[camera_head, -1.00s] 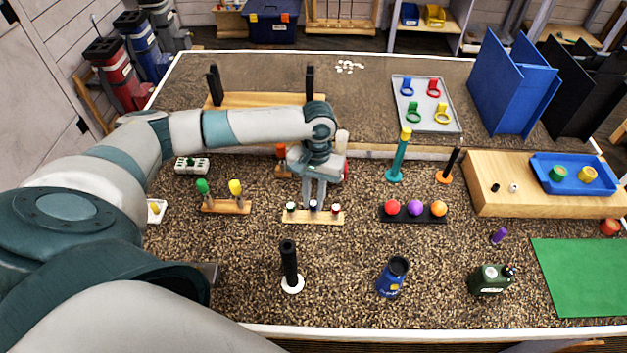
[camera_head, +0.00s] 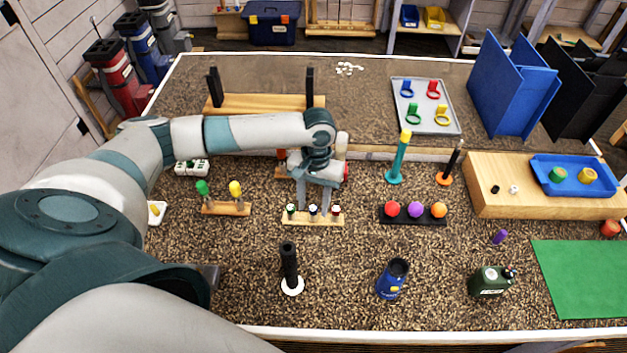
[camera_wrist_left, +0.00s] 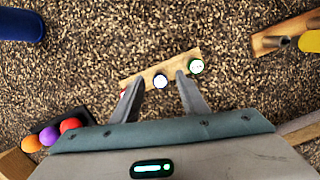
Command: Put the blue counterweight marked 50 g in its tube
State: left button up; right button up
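A small wooden block (camera_head: 324,220) holds three short weights with pale tops in a row. The middle weight (camera_head: 313,210) looks blue; its 50 g mark is not readable. A green one (camera_head: 291,209) is at its left and a red one (camera_head: 336,210) at its right. My left gripper (camera_head: 314,205) points down over the block, open. In the left wrist view its fingers (camera_wrist_left: 158,78) stand on either side of the middle weight (camera_wrist_left: 160,81), with gaps showing. A black upright tube on a white base (camera_head: 290,268) and a blue cup-like tube (camera_head: 393,278) stand nearer me. My right gripper is out of view.
A dark rack with red, purple and orange balls (camera_head: 415,217) is right of the block. A wooden holder with green and yellow handled tools (camera_head: 227,207) is left. A green can (camera_head: 489,280) and green mat (camera_head: 585,277) lie front right.

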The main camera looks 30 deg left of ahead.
pick_arm(q)
notch_tip(320, 180, up, 17)
jog(key=w+b, duration=0.2)
jog(key=b, duration=0.2)
jog(key=shift+a+r, duration=0.15)
jog(key=shift+a, duration=0.15)
dwell(1.3)
